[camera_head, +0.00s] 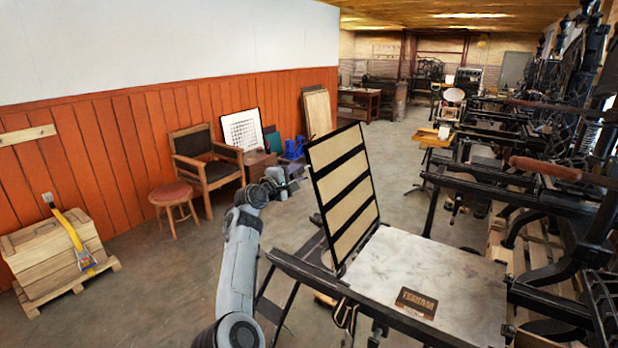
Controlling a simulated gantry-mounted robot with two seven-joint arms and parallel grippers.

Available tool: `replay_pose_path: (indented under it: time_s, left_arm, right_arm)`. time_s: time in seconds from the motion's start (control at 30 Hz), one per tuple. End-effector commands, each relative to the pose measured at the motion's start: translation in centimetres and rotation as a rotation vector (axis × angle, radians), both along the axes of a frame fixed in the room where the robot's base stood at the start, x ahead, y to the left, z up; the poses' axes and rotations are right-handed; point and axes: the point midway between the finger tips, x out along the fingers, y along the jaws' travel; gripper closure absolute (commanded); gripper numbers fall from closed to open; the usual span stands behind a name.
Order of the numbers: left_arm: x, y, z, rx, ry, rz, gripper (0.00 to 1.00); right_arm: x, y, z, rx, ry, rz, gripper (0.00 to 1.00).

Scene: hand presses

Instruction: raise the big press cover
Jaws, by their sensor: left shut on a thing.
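The big press cover (345,194) is a black frame with pale panels and dark crossbars. It stands steeply raised, leaning back slightly, along the left end of the flat grey press bed (430,285). A small dark plate with lettering (416,303) lies on the bed. My grey left arm rises from the bottom, and my left gripper (303,168) is at the cover's left edge, near its upper part. It is shut on that edge; its fingertips are small and partly hidden. My right gripper is out of view.
A wooden armchair (207,165), a red-topped stool (172,203) and a wooden crate (55,250) stand by the left wall. More black presses (560,180) crowd the right side. The floor behind the cover is mostly clear.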

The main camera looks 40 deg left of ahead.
Motion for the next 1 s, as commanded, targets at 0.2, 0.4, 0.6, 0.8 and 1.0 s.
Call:
replay_pose_path:
  time_s: [0.2, 0.4, 0.6, 0.8, 1.0]
  left_arm:
    - [-0.2, 1.4, -0.4, -0.039, -0.009, 0.002, 1.00]
    - [-0.2, 1.6, -0.6, -0.049, -0.009, 0.002, 1.00]
    - [-0.2, 1.6, -0.6, -0.048, -0.008, 0.002, 1.00]
    - [-0.2, 1.6, -0.7, -0.050, -0.006, 0.001, 0.47]
    - [-0.2, 1.6, -0.8, -0.051, -0.005, 0.000, 0.47]
  right_arm:
    - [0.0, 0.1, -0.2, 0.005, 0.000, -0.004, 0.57]
    - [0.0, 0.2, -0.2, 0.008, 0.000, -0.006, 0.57]
    - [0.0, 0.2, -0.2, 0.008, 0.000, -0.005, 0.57]
    - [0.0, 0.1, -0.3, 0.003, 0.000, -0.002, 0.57]
    - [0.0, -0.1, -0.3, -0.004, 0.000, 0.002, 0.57]
